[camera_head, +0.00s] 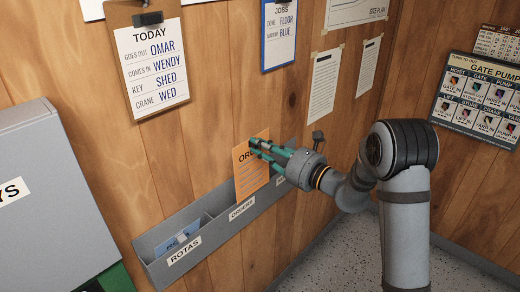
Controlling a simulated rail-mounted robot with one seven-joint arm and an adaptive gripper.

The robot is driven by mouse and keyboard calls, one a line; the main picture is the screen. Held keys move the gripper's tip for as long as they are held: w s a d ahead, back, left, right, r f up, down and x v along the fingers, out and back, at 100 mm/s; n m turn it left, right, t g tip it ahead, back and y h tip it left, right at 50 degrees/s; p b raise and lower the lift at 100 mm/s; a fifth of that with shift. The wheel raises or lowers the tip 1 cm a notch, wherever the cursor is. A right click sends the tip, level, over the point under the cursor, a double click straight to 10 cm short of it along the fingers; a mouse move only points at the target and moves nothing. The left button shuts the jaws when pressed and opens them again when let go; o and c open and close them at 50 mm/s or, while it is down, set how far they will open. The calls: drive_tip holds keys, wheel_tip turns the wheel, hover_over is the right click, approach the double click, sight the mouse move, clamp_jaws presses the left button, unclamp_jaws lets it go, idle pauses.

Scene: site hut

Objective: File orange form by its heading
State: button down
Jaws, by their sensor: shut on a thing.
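The orange form (250,176) is upright, its heading at the top starting with "OR"; the rest of the heading is hidden by my gripper. My gripper (256,148) is shut on the form near its upper right. The form's lower edge is at the middle compartment of the grey wall rack (219,231), above the label ORDERS (242,208). I cannot tell how far down inside it reaches. The left compartment is labelled ROTAS (185,251) and holds a blue form (178,243). A further compartment to the right is mostly hidden behind my arm and its label is unreadable.
Above the rack hang a clipboard headed TODAY (152,65) and a blue-edged board headed JOBS (280,32). Two taped sheets and a GATE PUMP board (482,97) are on the walls at right. A grey cabinet (50,200) stands at left.

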sight(248, 142)
drive_tip(key=shift+a, duration=0.15)
drive_tip(key=shift+w+a, duration=0.35)
drive_tip(key=shift+a, duration=0.05)
drive_tip(key=x, duration=0.1)
drive_tip(key=p+x, duration=0.1)
drive_tip(key=x, duration=0.1)
drive_tip(key=shift+d+f, duration=0.1)
drive_tip(key=shift+f, duration=0.25)
drive_tip(key=shift+w, duration=0.1)
drive_tip(key=shift+w+a, duration=0.25)
drive_tip(key=shift+a, duration=0.05)
drive_tip(key=shift+b, duration=0.3)
idle(0.4)
drive_tip(key=shift+f, duration=0.1)
idle(0.7)
